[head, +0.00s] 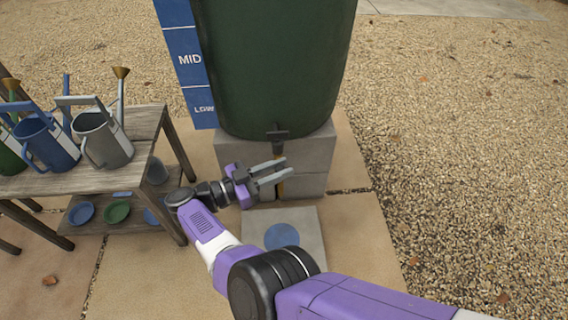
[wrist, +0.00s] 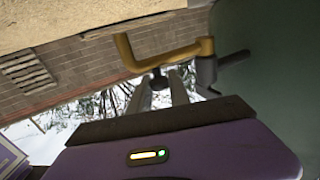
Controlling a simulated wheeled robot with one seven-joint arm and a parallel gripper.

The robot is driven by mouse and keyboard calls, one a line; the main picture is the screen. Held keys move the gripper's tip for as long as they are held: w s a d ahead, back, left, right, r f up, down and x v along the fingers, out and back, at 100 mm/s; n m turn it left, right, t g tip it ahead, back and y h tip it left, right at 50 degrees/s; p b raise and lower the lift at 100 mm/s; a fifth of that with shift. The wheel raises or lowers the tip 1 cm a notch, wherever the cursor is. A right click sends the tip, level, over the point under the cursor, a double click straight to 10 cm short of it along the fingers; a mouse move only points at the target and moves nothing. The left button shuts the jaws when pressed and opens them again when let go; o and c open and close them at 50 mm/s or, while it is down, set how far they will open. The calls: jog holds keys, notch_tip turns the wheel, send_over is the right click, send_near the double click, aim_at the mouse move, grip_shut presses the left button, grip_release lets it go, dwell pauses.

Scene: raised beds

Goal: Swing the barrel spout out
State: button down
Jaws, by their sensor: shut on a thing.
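The dark green barrel (head: 275,70) stands upright on grey blocks, with a dark tap fitting (head: 278,135) low on its front. In the wrist view the yellow spout (wrist: 170,57) runs left from a grey fitting (wrist: 206,70) beside the barrel wall and bends at its end. A small dark knob (wrist: 158,81) sits under the spout, between my fingers. My gripper (head: 286,168) is in front of the blocks below the tap, its fingers closed on the spout's knob. In the head view only a bit of yellow spout (head: 281,187) shows below the fingers.
A wooden bench (head: 70,178) at left holds several watering cans, with dishes on its lower shelf. A grey slab (head: 305,230) with a blue disc (head: 282,236) lies on the paving below my gripper. A blue level board (head: 186,60) stands beside the barrel. Gravel at right is clear.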

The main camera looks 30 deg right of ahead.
dwell(0.3)
jog(key=c, duration=1.3)
grip_release()
jog(key=a+b, duration=0.1)
jog(key=a, duration=0.1)
jog(key=a+b, duration=0.2)
jog(key=a, duration=0.1)
jog(key=a+b, duration=0.1)
jog(key=a, duration=0.1)
jog(key=shift+w+a+b, duration=0.3)
jog(key=shift+a, duration=0.05)
jog(key=shift+a, duration=0.15)
